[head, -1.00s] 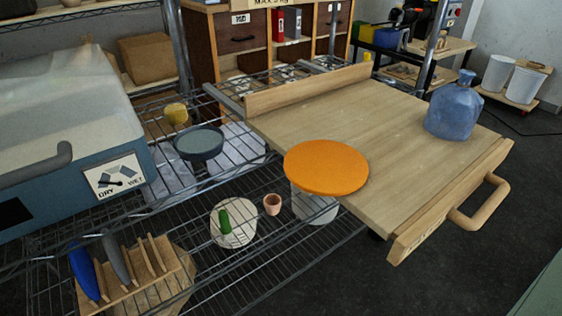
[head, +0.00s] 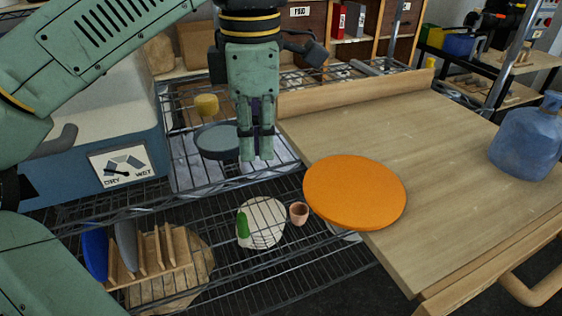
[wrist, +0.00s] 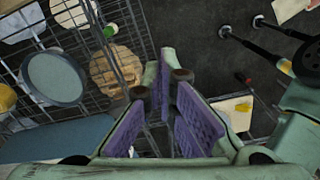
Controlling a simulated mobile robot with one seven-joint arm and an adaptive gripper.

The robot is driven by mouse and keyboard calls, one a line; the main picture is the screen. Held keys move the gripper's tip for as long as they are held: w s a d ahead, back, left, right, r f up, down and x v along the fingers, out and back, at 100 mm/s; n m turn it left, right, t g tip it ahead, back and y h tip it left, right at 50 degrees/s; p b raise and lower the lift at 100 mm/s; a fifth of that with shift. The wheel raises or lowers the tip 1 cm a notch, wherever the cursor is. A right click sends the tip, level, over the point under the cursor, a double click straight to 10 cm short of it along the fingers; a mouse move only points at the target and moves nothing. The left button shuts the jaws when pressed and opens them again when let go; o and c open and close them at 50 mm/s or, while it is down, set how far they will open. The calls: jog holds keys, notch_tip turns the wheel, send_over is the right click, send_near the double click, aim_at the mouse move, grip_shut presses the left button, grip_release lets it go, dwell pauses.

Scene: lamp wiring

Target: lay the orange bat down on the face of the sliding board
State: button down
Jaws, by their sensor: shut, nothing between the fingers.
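The orange bat (head: 355,192) is a flat round disc at the front-left edge of the sliding board (head: 450,150). Its right part overlaps the pale wooden board in the picture, and its left part sticks out past the board's edge over the wire shelf. I cannot tell whether it lies flush on the board. My gripper (head: 257,157) points down, left of the board and bat, above the wire rack. It is shut and empty. In the wrist view its purple-padded fingers (wrist: 166,100) show, and the bat does not.
A blue jug (head: 527,140) stands on the board's right side. A wooden rail (head: 350,92) runs along its back edge. A grey-blue round dish (head: 216,140) sits on the rack near my gripper. A wooden rack (head: 150,258) and small terracotta pot (head: 299,213) are lower down. The board's middle is clear.

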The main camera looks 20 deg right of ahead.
aim_at(310, 186)
jog(key=s+d+f+p, duration=0.1)
jog(key=d+f, duration=0.3)
jog(key=f, duration=0.5)
jog(key=shift+f, duration=0.15)
jog(key=d, duration=0.2)
jog(key=s+d, duration=0.1)
jog(key=d, duration=0.1)
jog(key=shift+a, duration=0.1)
dwell(0.4)
